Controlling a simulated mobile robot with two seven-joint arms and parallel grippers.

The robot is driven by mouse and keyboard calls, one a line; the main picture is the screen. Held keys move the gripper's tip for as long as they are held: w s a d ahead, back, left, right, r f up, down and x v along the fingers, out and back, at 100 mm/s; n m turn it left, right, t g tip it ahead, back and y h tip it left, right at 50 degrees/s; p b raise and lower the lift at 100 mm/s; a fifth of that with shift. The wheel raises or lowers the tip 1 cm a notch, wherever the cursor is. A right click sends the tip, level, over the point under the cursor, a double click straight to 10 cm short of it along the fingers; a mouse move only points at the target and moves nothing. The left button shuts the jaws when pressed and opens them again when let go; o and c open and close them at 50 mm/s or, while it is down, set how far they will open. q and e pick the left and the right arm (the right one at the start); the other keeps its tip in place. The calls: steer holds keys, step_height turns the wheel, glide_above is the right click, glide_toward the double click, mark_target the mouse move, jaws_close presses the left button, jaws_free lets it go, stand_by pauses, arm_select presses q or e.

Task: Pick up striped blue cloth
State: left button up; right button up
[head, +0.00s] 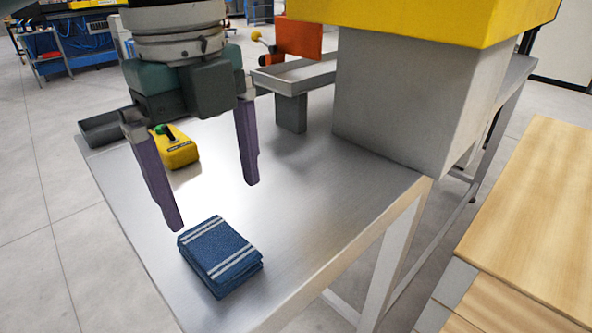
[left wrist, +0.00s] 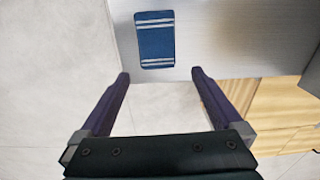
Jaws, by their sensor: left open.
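The striped blue cloth (head: 221,256) lies folded in a thick stack near the front corner of the metal table. It is dark blue with pale stripes. In the left wrist view the cloth (left wrist: 155,40) lies at the top, beyond the fingertips and left of the middle of the gap. My left gripper (head: 214,207) is open and empty, its two purple fingers pointing down above the table, apart from the cloth. Its fingers also show in the left wrist view (left wrist: 160,76). My right gripper is not in view.
The metal table (head: 310,205) is clear around the cloth. A yellow tool (head: 177,150) and a dark tray (head: 103,127) lie behind the left gripper. A large grey and yellow machine (head: 400,95) stands on the right. A wooden surface (head: 540,200) is at the far right.

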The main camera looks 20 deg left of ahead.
mark_target(216, 244)
arm_select(q)
steer(key=shift+w+a+f+b, duration=0.2)
steer(key=shift+a+f+b, duration=0.1)
steer(key=shift+a+f, duration=0.35)
steer(key=shift+a, duration=0.1)
steer(key=f, duration=0.9)
steer(key=shift+a+f, duration=0.1)
steer(key=shift+a, duration=0.15)
steer(key=shift+c, duration=0.2)
steer(key=c, duration=1)
